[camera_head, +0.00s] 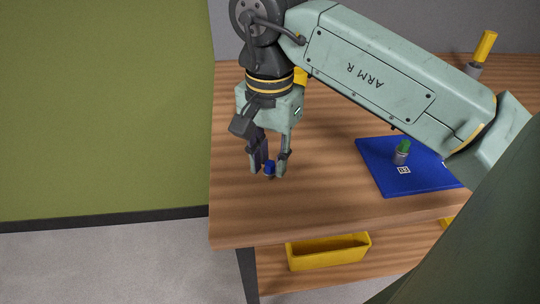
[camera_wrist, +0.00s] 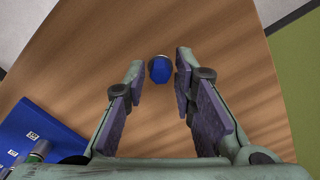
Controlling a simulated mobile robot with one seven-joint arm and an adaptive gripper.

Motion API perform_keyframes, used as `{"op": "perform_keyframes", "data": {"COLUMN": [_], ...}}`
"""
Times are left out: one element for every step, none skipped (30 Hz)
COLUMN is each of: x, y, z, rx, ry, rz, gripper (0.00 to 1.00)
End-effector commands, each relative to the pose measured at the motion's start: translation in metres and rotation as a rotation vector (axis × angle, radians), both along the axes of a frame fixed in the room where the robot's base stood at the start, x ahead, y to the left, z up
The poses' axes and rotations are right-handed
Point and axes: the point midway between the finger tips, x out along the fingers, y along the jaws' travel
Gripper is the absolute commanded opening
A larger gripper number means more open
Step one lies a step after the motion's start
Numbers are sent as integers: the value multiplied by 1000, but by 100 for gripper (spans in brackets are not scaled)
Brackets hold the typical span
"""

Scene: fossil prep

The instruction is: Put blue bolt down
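The blue bolt (camera_head: 270,168) is at the tabletop near its left front part, between the fingertips of my gripper (camera_head: 269,171). In the wrist view the blue bolt (camera_wrist: 160,70) shows its blue head, with a grey rim behind it. The fingers of my gripper (camera_wrist: 159,72) stand on either side of it, with a narrow gap at each side, the smaller one at the right. The gripper looks open around the bolt. The bolt's lower part is mostly hidden.
A blue mat (camera_head: 375,173) lies to the right with a green-topped bolt (camera_head: 402,150) on it. A yellow-handled thing (camera_head: 485,46) stands at the back right. A yellow bin (camera_head: 328,252) sits on the lower shelf. The wooden table (camera_head: 325,205) is bare around the gripper.

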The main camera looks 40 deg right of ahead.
Motion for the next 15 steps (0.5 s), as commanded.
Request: {"op": "perform_keyframes", "data": {"x": [0,0,0,0,0,0,0,0,0,0,0,0,0,0,0], "y": [0,0,0,0,0,0,0,0,0,0,0,0,0,0,0], "z": [0,0,0,0,0,0,0,0,0,0,1,3,5,7,13], "rx": [0,0,0,0,0,0,0,0,0,0,0,0,-1,-1,0], "ry": [0,0,0,0,0,0,0,0,0,0,0,0,1,1,-1], "rz": [0,0,0,0,0,0,0,0,0,0,0,-1,-1,-1,0], "gripper": [30,32,33,33,33,33,33,33,33,33,33,33,33,33,33]}}
